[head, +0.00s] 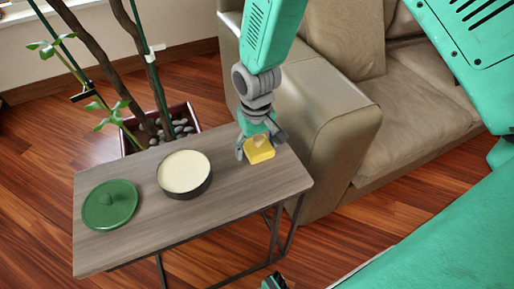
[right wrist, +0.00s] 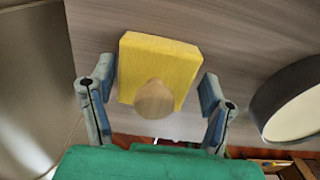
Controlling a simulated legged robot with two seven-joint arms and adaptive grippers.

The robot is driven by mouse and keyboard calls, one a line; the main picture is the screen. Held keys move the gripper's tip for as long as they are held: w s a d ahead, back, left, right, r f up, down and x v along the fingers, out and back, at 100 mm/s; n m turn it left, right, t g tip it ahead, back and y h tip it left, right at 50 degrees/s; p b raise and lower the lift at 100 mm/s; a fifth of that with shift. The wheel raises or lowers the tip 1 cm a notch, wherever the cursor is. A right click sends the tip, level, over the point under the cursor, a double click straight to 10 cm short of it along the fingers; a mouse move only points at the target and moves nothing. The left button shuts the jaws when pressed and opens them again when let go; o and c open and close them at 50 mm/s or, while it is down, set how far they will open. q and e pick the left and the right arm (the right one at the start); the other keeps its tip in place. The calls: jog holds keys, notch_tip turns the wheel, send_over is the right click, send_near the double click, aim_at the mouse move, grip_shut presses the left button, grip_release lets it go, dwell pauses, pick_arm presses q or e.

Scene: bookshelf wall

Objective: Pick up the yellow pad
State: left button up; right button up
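The yellow pad (head: 262,154) lies at the right end of the small wooden table (head: 235,190), near the sofa. In the right wrist view the pad (right wrist: 160,55) is a thick yellow block with a round wooden knob (right wrist: 154,100) on top. My right gripper (head: 260,146) reaches down over the pad from above. In the right wrist view its fingers (right wrist: 157,74) are spread, one on each side of the pad and knob, with gaps visible on both sides.
A beige sofa (head: 335,140) is close on the right. A potted plant (head: 182,122) stands behind the table.

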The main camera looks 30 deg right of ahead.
aim_at(258, 137)
jog(key=shift+a, duration=0.15)
jog(key=c, duration=0.7)
jog(key=shift+o, duration=0.2)
jog(key=shift+d, duration=0.5)
jog(key=r+p, duration=0.1)
jog(key=r, duration=0.2)
jog(key=r+p, duration=0.1)
jog(key=r, duration=0.2)
jog(key=r+p, duration=0.1)
jog(key=r, duration=0.2)
jog(key=shift+a+r, duration=0.3)
jog(key=shift+a, duration=0.05)
jog(key=shift+r, duration=0.2)
jog(key=shift+d, duration=0.25)
jog(key=shift+o, duration=0.5)
